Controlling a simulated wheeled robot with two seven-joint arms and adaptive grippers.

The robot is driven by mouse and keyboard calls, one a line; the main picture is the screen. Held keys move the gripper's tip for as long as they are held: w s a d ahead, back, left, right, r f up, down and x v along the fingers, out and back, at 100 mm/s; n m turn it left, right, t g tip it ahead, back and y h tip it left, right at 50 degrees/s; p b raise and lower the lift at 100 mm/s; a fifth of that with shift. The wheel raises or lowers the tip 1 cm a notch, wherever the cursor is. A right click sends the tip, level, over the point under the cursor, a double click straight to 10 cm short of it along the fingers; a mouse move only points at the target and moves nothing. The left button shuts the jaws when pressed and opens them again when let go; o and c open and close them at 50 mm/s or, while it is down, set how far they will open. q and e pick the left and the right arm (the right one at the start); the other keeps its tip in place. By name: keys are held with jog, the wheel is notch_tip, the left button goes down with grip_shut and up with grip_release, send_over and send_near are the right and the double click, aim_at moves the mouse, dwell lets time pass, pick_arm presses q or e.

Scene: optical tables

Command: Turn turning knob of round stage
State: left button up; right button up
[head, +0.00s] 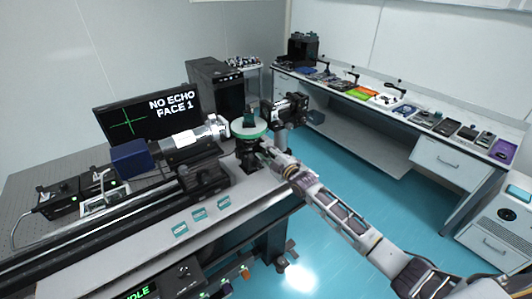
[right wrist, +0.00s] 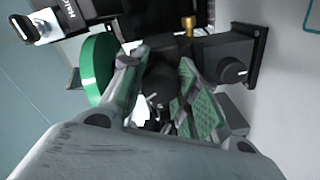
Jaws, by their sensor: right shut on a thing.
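The round stage (head: 249,129) has a green round top with a small dark green block on it, on a black mount at the end of the rail. Its green disc (right wrist: 97,70) shows edge-on at the left in the right wrist view. My right gripper (head: 268,152) reaches the stage from the lower right. In the right wrist view its two fingers stand on either side of a dark round knob (right wrist: 161,80), and it is shut on this turning knob. The fingers partly hide the knob. My left gripper is not in view.
A silver cylinder (head: 190,137) with a blue end stands on the rail left of the stage. A black device (head: 288,109) stands just behind the stage. A monitor (head: 148,116) reads "NO ECHO FACE 1". A workbench (head: 423,132) with several items runs along the right wall.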

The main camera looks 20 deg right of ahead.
jog(key=m, duration=0.9)
jog(key=shift+m, duration=0.4)
jog(key=m, duration=0.9)
jog(key=shift+b, duration=0.35)
jog(key=m, duration=0.4)
jog(key=shift+m+b, duration=0.3)
jog(key=shift+b, duration=0.05)
jog(key=m, duration=0.4)
jog(key=shift+d, duration=0.1)
jog(key=m, duration=0.4)
jog(key=shift+m+p, duration=0.45)
jog(key=shift+m, duration=1.55)
